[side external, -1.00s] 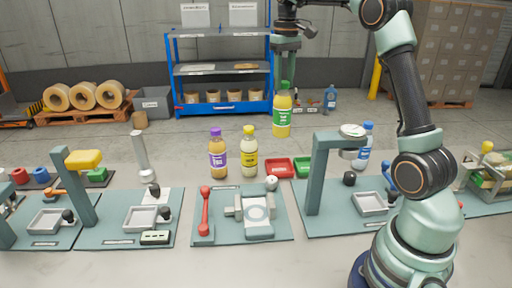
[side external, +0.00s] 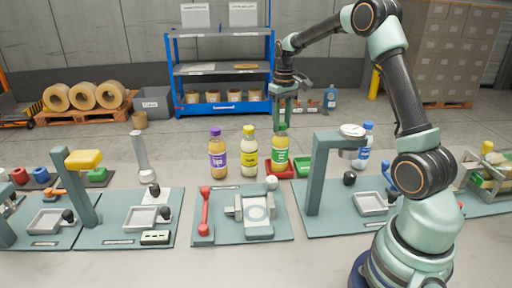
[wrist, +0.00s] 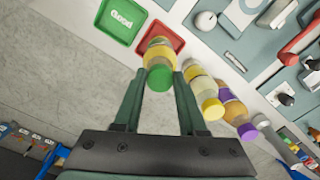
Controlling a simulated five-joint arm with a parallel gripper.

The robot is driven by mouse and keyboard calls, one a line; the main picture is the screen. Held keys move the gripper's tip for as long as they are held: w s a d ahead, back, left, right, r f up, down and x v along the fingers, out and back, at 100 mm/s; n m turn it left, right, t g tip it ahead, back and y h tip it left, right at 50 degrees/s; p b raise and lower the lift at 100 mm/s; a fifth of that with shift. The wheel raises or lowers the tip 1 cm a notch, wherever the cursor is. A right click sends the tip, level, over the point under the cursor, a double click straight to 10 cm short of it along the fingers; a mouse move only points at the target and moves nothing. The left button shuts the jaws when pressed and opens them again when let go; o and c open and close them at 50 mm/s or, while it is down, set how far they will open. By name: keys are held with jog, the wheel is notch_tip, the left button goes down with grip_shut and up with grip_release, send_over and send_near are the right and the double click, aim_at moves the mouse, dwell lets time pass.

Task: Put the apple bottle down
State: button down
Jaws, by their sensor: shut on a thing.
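The apple bottle, with yellow juice, a green label and a green cap, is upright in the side view (side external: 280,158) and also shows in the wrist view (wrist: 160,56). My gripper (side external: 283,126) is shut on it near the cap; its two fingers (wrist: 160,78) flank the cap in the wrist view. The bottle's base is at the red tray (side external: 292,173), which also shows in the wrist view (wrist: 172,36). I cannot tell whether the base touches the tray's floor. The bottle hides part of the tray.
A yellow-capped bottle (side external: 249,157) and a purple-capped bottle (side external: 217,160) stand close on the left. A green tray (side external: 303,166), marked "Good" in the wrist view (wrist: 121,18), adjoins the red one. A press-like stand (side external: 316,175) rises to the right.

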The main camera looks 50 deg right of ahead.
jog(key=shift+f, duration=0.1)
jog(key=shift+c, duration=2.4)
grip_release()
notch_tip(320, 180, up, 11)
jog(key=s+a+r+t, duration=0.1)
jog(key=s+a+r, duration=0.1)
jog(key=a+r, duration=0.3)
jog(key=s+a+f+n+t, duration=0.1)
jog(key=s+a+f+t, duration=0.1)
jog(key=s+a, duration=0.4)
jog(key=s+a+f+n+t, duration=0.2)
jog(key=s+a+f, duration=0.2)
jog(key=s+a, duration=0.3)
jog(key=a, duration=0.3)
jog(key=shift+f+t, duration=0.2)
jog(key=shift+t, duration=0.1)
